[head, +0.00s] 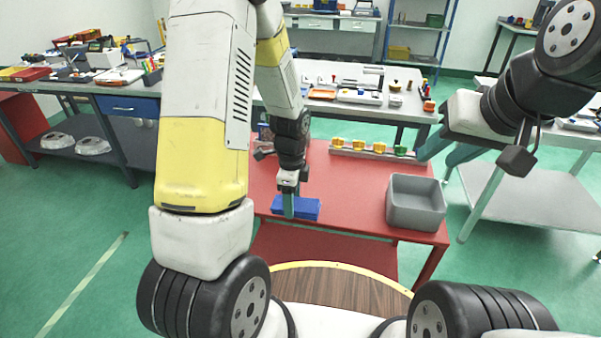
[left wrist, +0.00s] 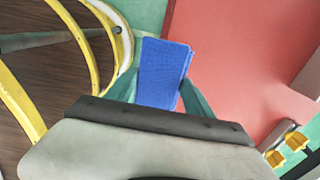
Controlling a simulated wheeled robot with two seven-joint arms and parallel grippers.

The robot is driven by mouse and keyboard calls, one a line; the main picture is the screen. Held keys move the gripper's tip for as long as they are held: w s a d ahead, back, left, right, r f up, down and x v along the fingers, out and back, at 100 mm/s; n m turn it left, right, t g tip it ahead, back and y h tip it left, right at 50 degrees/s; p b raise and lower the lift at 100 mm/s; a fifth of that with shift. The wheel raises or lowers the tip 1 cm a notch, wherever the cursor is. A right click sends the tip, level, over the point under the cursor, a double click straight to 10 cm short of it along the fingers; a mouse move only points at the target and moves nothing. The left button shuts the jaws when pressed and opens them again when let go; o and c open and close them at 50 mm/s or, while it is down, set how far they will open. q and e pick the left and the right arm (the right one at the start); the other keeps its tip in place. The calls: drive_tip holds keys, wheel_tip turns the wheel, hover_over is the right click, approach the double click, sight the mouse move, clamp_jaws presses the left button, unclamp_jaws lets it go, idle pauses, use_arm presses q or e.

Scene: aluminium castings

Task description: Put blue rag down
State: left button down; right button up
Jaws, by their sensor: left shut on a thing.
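The blue rag (head: 306,208) is a flat folded blue block at the near edge of the red table (head: 345,218) in the head view. My left gripper (head: 288,208) comes down over its left part and is shut on it. In the left wrist view the blue rag (left wrist: 163,72) sits between the two teal fingers of my left gripper (left wrist: 158,88). I cannot tell whether the rag touches the tabletop. My right gripper (head: 448,158) is at the right, in the air near the grey bin; its two teal fingers show apart, with nothing seen between them.
A grey bin (head: 416,222) stands on the right of the red table. A rail with yellow and green parts (head: 372,148) lies along its back. The middle of the tabletop is clear. Behind it is a workbench (head: 350,109) with small items.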

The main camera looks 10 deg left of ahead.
use_arm(q)
drive_tip(key=w, duration=0.2)
drive_tip(key=w+a, duration=0.1)
drive_tip(key=w, duration=0.2)
drive_tip(key=w+a, duration=0.1)
drive_tip(key=w, duration=0.2)
drive_tip(key=shift+f, duration=0.4)
drive_tip(key=shift+w+a+f, duration=0.1)
drive_tip(key=shift+w+f, duration=0.2)
drive_tip(key=shift+f, duration=0.35)
drive_tip(key=shift+w+a+f, duration=0.1)
drive_tip(key=shift+w+f, duration=0.2)
drive_tip(key=shift+f, duration=0.7)
drive_tip(key=shift+c, duration=2)
unclamp_jaws()
